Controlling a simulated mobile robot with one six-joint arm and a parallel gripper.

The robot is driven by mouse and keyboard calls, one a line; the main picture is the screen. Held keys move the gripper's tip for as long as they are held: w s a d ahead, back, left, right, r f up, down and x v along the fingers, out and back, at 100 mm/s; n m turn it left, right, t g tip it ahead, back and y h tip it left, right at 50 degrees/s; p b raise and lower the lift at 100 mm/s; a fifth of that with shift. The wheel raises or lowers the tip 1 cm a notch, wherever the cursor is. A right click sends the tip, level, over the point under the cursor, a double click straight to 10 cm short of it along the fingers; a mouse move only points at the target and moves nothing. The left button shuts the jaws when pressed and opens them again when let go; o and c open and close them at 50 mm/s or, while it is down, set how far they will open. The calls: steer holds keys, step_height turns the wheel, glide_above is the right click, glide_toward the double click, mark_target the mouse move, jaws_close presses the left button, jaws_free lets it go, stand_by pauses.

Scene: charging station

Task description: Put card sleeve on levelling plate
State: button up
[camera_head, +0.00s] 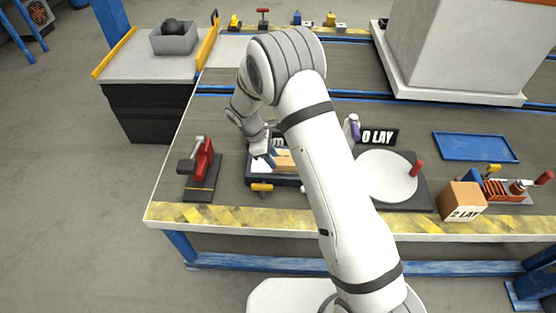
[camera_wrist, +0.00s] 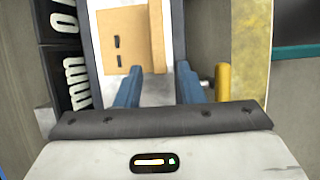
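A tan card piece, which I take to be the card sleeve (camera_head: 286,160), sits at the levelling plate (camera_head: 284,182), a dark-edged plate with a pale top. In the wrist view the sleeve (camera_wrist: 124,42) shows two dark slots and lies over the pale plate top (camera_wrist: 176,22). Contact between them cannot be judged. My gripper (camera_head: 267,158) is just left of the sleeve in the head view. In the wrist view its blue fingers (camera_wrist: 158,70) are apart, the left tip overlapping the sleeve's near edge and the right tip beside it. My arm hides the plate's right part.
A red clamp (camera_head: 203,160) stands left of the plate. A white disc (camera_head: 388,176) on a dark base, a "2 LAY" box (camera_head: 462,202) and a blue tray (camera_head: 476,147) are to the right.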

steer(key=v, duration=1)
steer(key=s+d+r+m, duration=0.2)
steer(key=d+r+m, duration=0.1)
steer(key=d+r, duration=0.25)
steer(key=s+d+r+m+y, duration=0.2)
steer(key=s+d+r+m, duration=0.3)
steer(key=s+d+r, duration=0.25)
steer(key=s+d+r+m+t+y, duration=0.1)
steer(key=s+d+m, duration=0.3)
steer(key=s, duration=0.4)
steer(key=s+d+r+m+t+y, duration=0.1)
steer(key=s+d+r+m, duration=0.3)
steer(key=s, duration=0.4)
steer(key=shift+s+d+m+p, duration=0.35)
steer(key=shift+d+m, duration=0.25)
steer(key=shift+m, duration=0.2)
steer(key=shift+w, duration=0.1)
